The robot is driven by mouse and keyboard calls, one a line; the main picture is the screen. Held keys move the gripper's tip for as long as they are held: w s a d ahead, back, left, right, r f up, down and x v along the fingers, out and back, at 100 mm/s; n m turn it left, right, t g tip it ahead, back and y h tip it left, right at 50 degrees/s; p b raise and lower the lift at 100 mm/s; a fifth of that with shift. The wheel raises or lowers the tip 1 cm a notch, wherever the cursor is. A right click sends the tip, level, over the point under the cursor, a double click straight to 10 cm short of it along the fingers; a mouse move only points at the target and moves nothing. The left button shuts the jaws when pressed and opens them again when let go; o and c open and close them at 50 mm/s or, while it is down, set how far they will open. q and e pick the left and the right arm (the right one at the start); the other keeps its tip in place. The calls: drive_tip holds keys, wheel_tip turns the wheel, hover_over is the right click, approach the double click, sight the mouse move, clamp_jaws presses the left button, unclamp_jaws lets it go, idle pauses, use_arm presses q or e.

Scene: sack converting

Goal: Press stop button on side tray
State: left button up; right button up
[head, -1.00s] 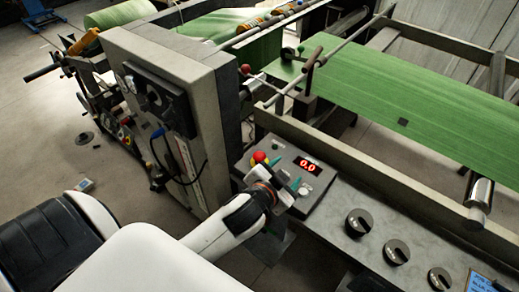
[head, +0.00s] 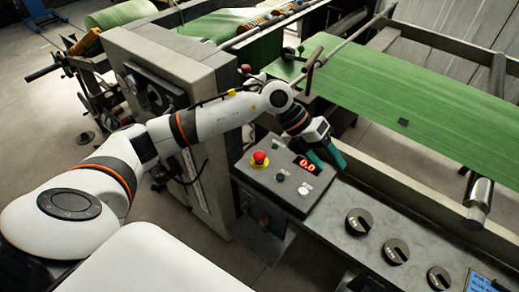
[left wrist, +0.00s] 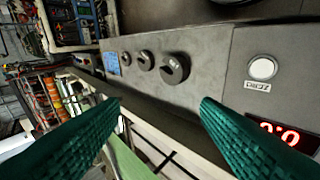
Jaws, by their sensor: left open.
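The red mushroom-shaped stop button (head: 260,157) with a yellow collar stands at the left of the grey side tray (head: 262,180), uncovered in the head view. A dark button (head: 281,175) and a white button (head: 304,190) sit in front of it, beside a red display (head: 306,165) reading 0.0. My left gripper (head: 328,158) has green fingers, open and empty, at the tray's far right edge, apart from the stop button. In the left wrist view, the gripper (left wrist: 162,102) shows both fingers spread; the white button (left wrist: 263,68) is visible, the red one is not. My right gripper is not visible.
Several black knobs (head: 358,222) line the grey panel right of the tray. Green sheet (head: 410,105) runs over the machine frame behind. A tall grey housing (head: 150,95) stands left, under my left arm. A blue screen (head: 482,283) is at bottom right.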

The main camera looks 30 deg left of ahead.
use_arm(q)
drive_tip(key=w+a+n+y, duration=0.15)
drive_tip(key=a+y, duration=0.45)
drive_tip(key=a, duration=0.6)
drive_tip(key=n+g+y, duration=0.1)
drive_tip(key=y, duration=0.2)
approach(259, 154)
wheel_tip(259, 154, down, 8)
drive_tip(key=p, duration=0.3)
drive_tip(key=shift+d, duration=0.1)
